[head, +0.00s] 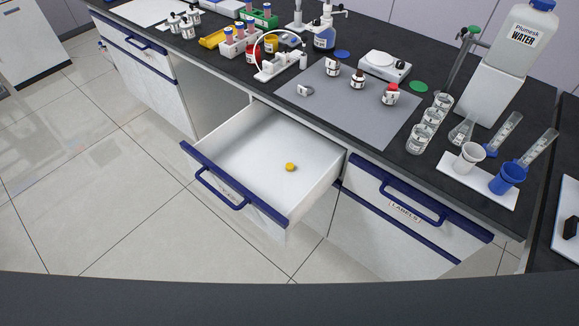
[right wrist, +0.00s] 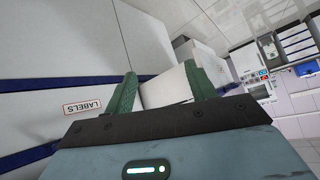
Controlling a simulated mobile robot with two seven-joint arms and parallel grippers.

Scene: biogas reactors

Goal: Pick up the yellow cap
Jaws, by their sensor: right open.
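The yellow cap (head: 290,167) lies on the white floor of the open drawer (head: 240,150), toward its front right part, in the head view. The drawer has a blue front edge with a blue handle (head: 221,192). Neither gripper shows in the head view. In the right wrist view my right gripper (right wrist: 160,88) has its two green fingers apart, with nothing between them. It is outside the drawer, facing the cabinet fronts, and the cap is not visible in that view.
A shut drawer with a LABELS tag (head: 405,211) is right of the open one. The dark counter above holds a grey mat (head: 345,112) with small bottles, a balance (head: 385,66), beakers (head: 431,122), a white tray (head: 477,186) with cups and a water container (head: 522,38). The tiled floor in front is clear.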

